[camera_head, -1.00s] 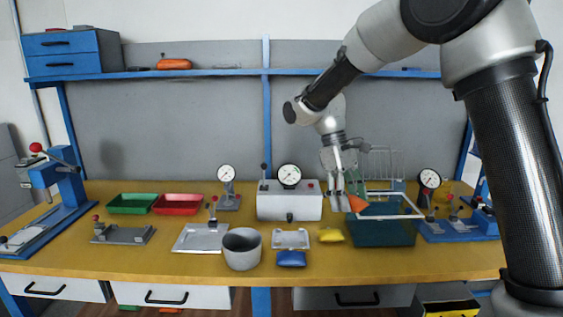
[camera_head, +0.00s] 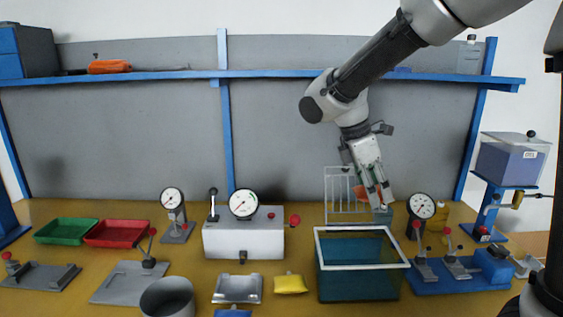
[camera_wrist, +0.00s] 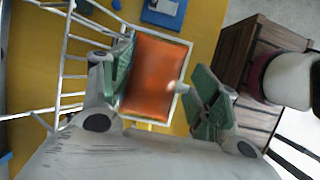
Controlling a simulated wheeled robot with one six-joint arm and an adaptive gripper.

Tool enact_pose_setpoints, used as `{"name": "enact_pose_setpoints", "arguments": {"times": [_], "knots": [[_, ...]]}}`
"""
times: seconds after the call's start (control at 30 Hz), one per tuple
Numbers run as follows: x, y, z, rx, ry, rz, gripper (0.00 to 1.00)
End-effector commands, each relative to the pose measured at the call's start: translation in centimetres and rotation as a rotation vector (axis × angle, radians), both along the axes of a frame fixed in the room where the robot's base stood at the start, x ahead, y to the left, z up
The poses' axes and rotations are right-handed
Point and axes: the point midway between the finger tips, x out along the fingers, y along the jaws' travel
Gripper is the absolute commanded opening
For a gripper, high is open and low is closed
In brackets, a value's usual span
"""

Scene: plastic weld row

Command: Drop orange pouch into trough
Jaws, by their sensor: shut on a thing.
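The orange pouch (camera_head: 365,193) is in my gripper (camera_head: 378,198), partly hidden behind the fingers in the head view. In the wrist view the orange pouch (camera_wrist: 155,78) fills the space between the green-padded fingers of my gripper (camera_wrist: 160,88). My gripper is shut on it and points down, raised above the bench. A deep teal bin with a pale rim (camera_head: 319,262), which I take as the trough, stands open on the bench in front of and below the gripper. A pale frame edge shows around the pouch in the wrist view; I cannot tell what it belongs to.
A white wire rack (camera_head: 338,192) stands close left of the gripper. A dial gauge (camera_head: 421,207) and a blue fixture (camera_head: 440,284) stand to the right. A yellow pouch (camera_head: 291,284) lies left of the bin. A blue shelf (camera_head: 270,74) runs behind the arm.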

Motion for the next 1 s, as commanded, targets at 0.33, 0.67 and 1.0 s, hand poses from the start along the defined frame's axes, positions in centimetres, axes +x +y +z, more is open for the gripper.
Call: {"name": "enact_pose_setpoints", "arguments": {"times": [0.33, 0.67, 1.0], "knots": [[0.0, 0.0, -3.8, -0.002, 0.004, 0.014, 0.37], [0.0, 0.0, -5.9, 0.000, 0.001, 0.013, 0.37], [0.0, 0.0, -5.9, 0.000, 0.001, 0.012, 0.81]]}}
